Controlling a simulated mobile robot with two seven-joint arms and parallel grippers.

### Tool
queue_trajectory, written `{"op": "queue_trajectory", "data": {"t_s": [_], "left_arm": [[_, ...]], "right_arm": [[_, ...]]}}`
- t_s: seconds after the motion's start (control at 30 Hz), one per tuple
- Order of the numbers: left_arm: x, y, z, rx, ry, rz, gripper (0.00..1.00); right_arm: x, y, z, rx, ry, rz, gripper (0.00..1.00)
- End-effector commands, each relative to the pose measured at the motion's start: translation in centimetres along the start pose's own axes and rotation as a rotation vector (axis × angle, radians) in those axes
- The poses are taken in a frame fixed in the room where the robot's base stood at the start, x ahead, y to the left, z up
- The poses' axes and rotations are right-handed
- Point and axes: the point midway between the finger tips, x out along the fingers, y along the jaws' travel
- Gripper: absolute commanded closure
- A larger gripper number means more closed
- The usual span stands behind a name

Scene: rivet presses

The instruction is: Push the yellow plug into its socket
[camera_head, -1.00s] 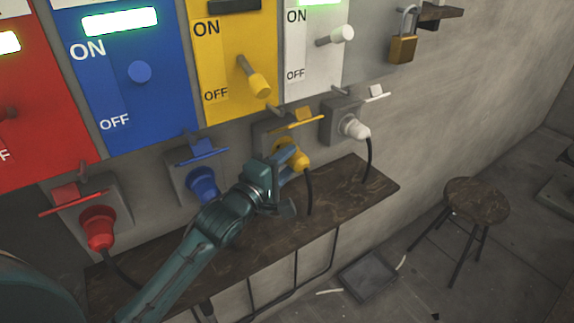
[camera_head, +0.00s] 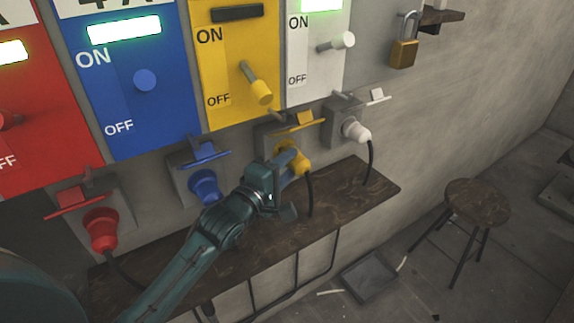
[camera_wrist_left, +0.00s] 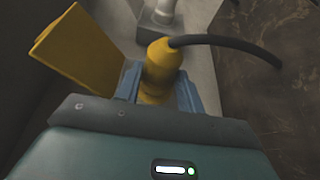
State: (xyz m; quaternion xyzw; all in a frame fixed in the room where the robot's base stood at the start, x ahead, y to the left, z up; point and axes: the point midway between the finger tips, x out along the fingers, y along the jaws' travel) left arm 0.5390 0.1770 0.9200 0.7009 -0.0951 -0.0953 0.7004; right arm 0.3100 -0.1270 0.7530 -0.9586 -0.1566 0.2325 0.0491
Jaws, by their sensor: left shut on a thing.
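The yellow plug (camera_head: 299,161) is at the yellow socket (camera_head: 272,138) under the yellow panel, with a black cable hanging from it. The socket's yellow flap (camera_head: 303,124) is raised above the plug. My left gripper (camera_head: 291,166) is shut on the plug. In the left wrist view the yellow plug (camera_wrist_left: 162,68) sits between the blue fingers (camera_wrist_left: 158,88), and the yellow flap (camera_wrist_left: 80,60) stands to its left. How deep the plug sits in the socket is hidden. My right gripper does not show.
A white plug (camera_head: 355,131) is in a socket to the right. A blue plug (camera_head: 204,186) and a red plug (camera_head: 101,230) are to the left. A wooden shelf (camera_head: 350,190) runs below the sockets. A stool (camera_head: 476,203) stands on the floor at right.

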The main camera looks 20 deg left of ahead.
Motion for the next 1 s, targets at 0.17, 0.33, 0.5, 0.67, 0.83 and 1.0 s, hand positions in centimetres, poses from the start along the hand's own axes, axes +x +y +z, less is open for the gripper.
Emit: {"op": "queue_trajectory", "data": {"t_s": [0.17, 0.33, 0.5, 0.67, 0.83, 1.0], "left_arm": [[0.01, 0.06, 0.0, 0.0, 0.0, 0.002, 0.82], [0.01, 0.08, 0.0, 0.0, 0.0, 0.002, 0.82], [0.01, 0.14, 0.0, 0.0, 0.0, 0.002, 0.82], [0.01, 0.26, 0.0, -0.001, 0.0, 0.003, 0.82], [0.02, 0.21, -0.01, -0.001, 0.0, 0.003, 0.82], [0.02, 0.12, -0.01, 0.0, 0.0, 0.003, 0.82]], "right_arm": [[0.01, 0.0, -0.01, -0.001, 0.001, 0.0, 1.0], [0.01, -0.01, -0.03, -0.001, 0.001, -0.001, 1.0], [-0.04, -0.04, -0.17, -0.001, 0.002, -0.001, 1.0], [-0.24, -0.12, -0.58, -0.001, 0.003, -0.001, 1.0], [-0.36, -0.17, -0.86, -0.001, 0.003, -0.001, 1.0], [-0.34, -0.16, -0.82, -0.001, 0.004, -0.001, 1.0]]}}
